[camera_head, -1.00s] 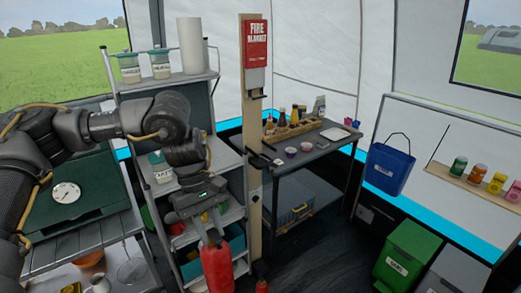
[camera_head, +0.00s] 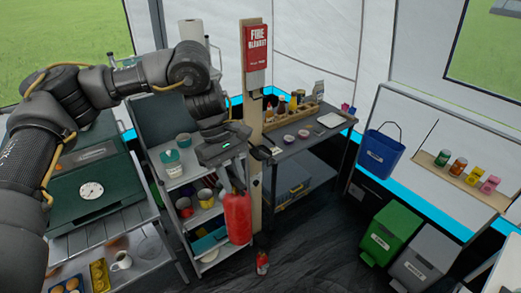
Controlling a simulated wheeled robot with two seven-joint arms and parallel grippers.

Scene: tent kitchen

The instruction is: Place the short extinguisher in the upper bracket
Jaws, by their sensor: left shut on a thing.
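My left gripper (camera_head: 238,182) is shut on the top of a red extinguisher (camera_head: 238,218), which hangs nearly upright below it. The extinguisher is just in front of and left of the lower part of the wooden post (camera_head: 254,120). A small dark bracket (camera_head: 256,93) sticks out of the post under the fire blanket box, and another dark bracket-like piece (camera_head: 262,153) shows lower down. A smaller-looking red extinguisher (camera_head: 262,262) stands on the floor at the post's foot. The gripper hides part of the held one's top. My right gripper is out of view.
A red fire blanket box (camera_head: 256,48) is on the post's top. A shelf rack (camera_head: 172,183) with pots stands close on the left. A dark table (camera_head: 300,140) with bottles is behind right. The floor in front right is open, before the green bin (camera_head: 391,234).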

